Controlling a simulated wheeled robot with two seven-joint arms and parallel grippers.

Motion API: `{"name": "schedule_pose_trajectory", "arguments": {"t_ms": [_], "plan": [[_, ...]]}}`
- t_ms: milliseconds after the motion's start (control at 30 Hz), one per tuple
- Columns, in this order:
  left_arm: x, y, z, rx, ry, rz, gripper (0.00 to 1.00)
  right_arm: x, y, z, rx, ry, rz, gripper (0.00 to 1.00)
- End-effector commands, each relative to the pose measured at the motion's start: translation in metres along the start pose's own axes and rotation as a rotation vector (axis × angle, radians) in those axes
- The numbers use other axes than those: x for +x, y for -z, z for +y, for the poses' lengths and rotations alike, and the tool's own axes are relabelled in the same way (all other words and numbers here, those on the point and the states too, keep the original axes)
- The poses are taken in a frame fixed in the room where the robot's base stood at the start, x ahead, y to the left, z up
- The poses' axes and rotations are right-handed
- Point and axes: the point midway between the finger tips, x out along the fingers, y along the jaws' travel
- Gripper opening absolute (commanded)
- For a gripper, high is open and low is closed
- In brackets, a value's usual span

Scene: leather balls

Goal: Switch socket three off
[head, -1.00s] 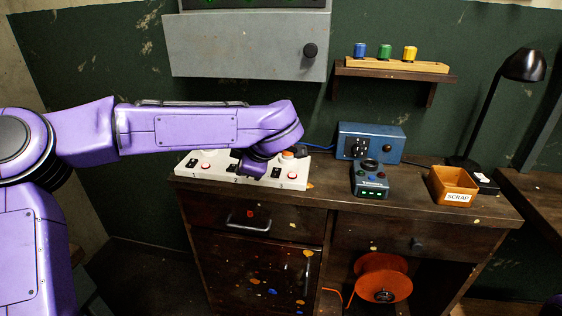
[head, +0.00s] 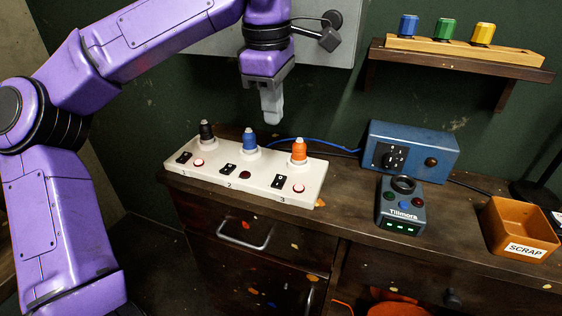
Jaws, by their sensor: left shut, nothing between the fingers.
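A white socket strip (head: 233,186) lies on the bench at the left, marked 1, 2 and 3. Socket three at its right end holds an orange plug (head: 299,151). It has a black rocker switch (head: 279,181) and a red indicator (head: 298,188) that looks lit. Socket two holds a blue plug (head: 249,138); its indicator (head: 245,174) looks dark. Socket one holds a black plug (head: 206,131), and its indicator (head: 198,162) looks red. My left gripper (head: 272,118) points down, shut and empty, above and behind the strip between the blue and orange plugs. My right gripper is not in view.
A blue box (head: 410,150) and a grey Tillmors device (head: 401,206) stand right of the strip. An orange SCRAP bin (head: 519,229) is at the far right. A wall shelf (head: 460,59) holds blue, green and yellow knobs. A grey wall cabinet (head: 310,45) hangs behind my left arm.

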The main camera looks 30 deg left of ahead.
Motion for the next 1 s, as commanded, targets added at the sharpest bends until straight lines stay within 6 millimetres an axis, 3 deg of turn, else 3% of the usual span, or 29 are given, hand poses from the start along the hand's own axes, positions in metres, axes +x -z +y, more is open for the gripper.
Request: {"name": "schedule_pose_trajectory", "arguments": {"t_ms": [167,500,700,1000], "plan": [[0.018,-0.001,0.0,0.002,0.003,0.002,0.0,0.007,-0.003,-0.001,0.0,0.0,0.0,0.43],[0.093,-0.002,0.0,0.005,0.003,0.001,0.0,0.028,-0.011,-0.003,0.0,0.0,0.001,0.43],[0.127,-0.002,0.001,0.004,0.002,0.001,0.0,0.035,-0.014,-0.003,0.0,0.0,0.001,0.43],[0.141,-0.002,0.001,0.003,0.0,0.001,0.0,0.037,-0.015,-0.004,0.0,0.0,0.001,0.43]]}}
